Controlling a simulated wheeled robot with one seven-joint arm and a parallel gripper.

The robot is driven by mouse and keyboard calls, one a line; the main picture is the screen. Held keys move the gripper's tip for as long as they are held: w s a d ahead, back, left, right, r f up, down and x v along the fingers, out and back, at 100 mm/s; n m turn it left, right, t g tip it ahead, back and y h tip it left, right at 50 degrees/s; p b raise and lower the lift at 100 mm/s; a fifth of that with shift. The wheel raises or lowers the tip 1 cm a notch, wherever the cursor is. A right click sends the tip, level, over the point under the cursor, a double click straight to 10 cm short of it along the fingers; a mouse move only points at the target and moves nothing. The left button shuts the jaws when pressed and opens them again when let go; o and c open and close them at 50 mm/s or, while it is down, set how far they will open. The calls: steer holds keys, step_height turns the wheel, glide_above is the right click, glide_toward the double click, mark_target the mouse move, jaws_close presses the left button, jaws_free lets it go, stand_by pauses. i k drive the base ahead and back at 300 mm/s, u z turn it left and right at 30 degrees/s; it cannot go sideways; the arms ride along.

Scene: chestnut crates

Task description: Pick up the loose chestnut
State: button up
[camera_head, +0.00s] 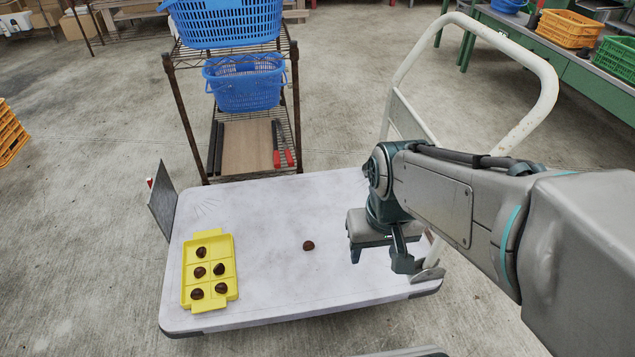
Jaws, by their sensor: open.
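The loose chestnut (308,245) is small, round and dark brown. It lies alone on the middle of the white cart top (270,215). My gripper (382,258) is open and empty, to the right of the chestnut and apart from it, pointing down over the right part of the cart. A yellow tray (234,262) with compartments lies on the left part of the cart. It holds several chestnuts (201,252), each in a compartment.
A white tubular handle (548,90) rises at the cart's right end behind my arm. A dark upright plate (162,200) stands at its left edge. A wire shelf with blue baskets (245,85) stands behind the cart. The cart top between tray and gripper is otherwise clear.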

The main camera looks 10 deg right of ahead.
mark_target(308, 245)
steer(key=k, duration=1)
steer(key=z, duration=0.55)
steer(key=i, duration=1.35)
steer(key=u, duration=1.25)
